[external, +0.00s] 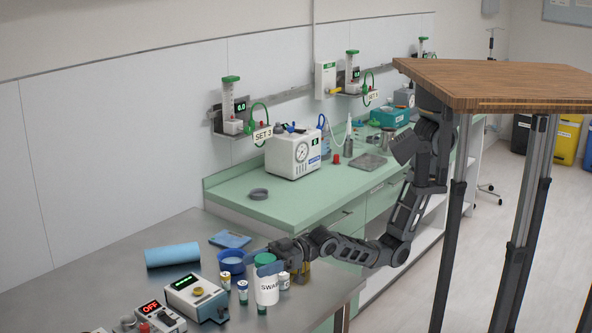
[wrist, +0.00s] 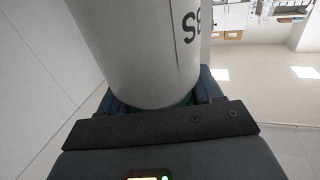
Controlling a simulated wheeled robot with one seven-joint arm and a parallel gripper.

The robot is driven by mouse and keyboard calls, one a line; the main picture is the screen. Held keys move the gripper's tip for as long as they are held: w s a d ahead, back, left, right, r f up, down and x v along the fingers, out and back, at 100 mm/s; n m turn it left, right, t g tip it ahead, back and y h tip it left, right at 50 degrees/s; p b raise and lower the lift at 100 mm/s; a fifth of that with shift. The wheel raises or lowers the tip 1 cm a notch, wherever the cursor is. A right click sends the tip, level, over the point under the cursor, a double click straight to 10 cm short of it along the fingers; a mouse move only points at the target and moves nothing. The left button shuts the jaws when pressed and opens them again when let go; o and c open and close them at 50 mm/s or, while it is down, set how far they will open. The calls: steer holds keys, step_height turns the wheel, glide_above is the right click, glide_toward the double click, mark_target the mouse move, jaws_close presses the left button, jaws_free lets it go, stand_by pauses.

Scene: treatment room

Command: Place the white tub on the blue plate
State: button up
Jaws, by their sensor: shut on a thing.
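The white tub (external: 267,289), with a green lid and dark lettering, is upright at the front of the steel table. My gripper (external: 271,268) is shut on it near its upper part. The tub also fills the middle of the wrist view (wrist: 145,50), with dark blue fingers on both sides. I cannot tell whether its base touches the table. A flat blue piece (external: 230,239) lies behind and left of the tub; it may be the blue plate. A round blue dish (external: 231,265) with a raised rim stands closer, just left of my gripper.
Small bottles (external: 242,291) stand left of the tub, and another (external: 284,281) stands close at its right. A boxy device (external: 196,296) and a blue roll (external: 172,255) are further left. The green counter (external: 235,194) rises behind the steel table (external: 190,230).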

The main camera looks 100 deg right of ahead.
steer(key=w+d+r+m+t+h+b, duration=0.1)
steer(key=w+d+m+h, duration=0.25)
steer(key=d, duration=1.15)
steer(key=w+d+m+t+h+b, duration=0.15)
steer(key=w+d+h, duration=0.25)
steer(key=d, duration=1.2)
steer(key=s+d+r+m+g+h, duration=0.1)
steer(key=s+d+m+h, duration=0.25)
steer(key=d, duration=1.15)
steer(key=s+d+m+g+h, duration=0.15)
steer(key=s+d+h, duration=0.3)
steer(key=d, duration=1.05)
steer(key=w+a+f+b, duration=0.1)
steer(key=w+a+f, duration=0.6)
steer(key=f, duration=0.3)
steer(key=shift+w+a+f+t, duration=0.3)
steer(key=shift+w+a+t, duration=0.1)
steer(key=shift+a, duration=0.35)
